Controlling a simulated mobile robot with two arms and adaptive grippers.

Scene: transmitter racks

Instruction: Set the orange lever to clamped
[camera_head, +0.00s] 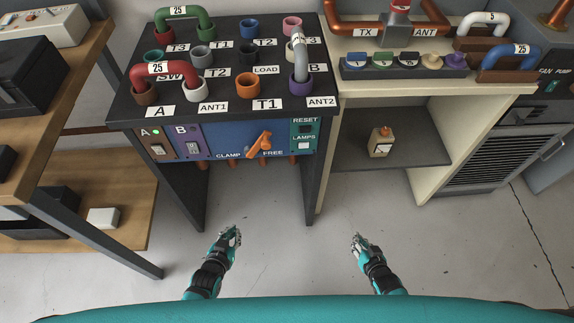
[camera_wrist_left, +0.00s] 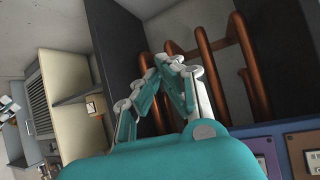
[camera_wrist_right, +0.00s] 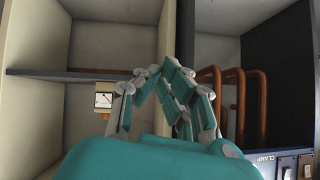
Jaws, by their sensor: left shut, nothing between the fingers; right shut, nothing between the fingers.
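The orange lever (camera_head: 259,144) is on the blue front panel (camera_head: 230,143) of the black patch table, between the labels CLAMP on its left and FREE on its right. It is tilted, its upper end leaning right toward the FREE side. My left gripper (camera_head: 234,231) is shut and empty, below and in front of the panel, slightly left of the lever. My right gripper (camera_head: 357,238) is shut and empty, to the right of the table's right leg. Both wrist views show closed fingers, in the left wrist view (camera_wrist_left: 172,62) and the right wrist view (camera_wrist_right: 165,65). Neither wrist view shows the lever.
Coloured sockets and U-links, including a red link (camera_head: 165,70), cover the black tabletop. Switches A (camera_head: 157,150) and B (camera_head: 193,148) sit left of the lever; RESET and LAMPS buttons sit right. A wooden bench (camera_head: 90,190) stands left. Floor before the table is clear.

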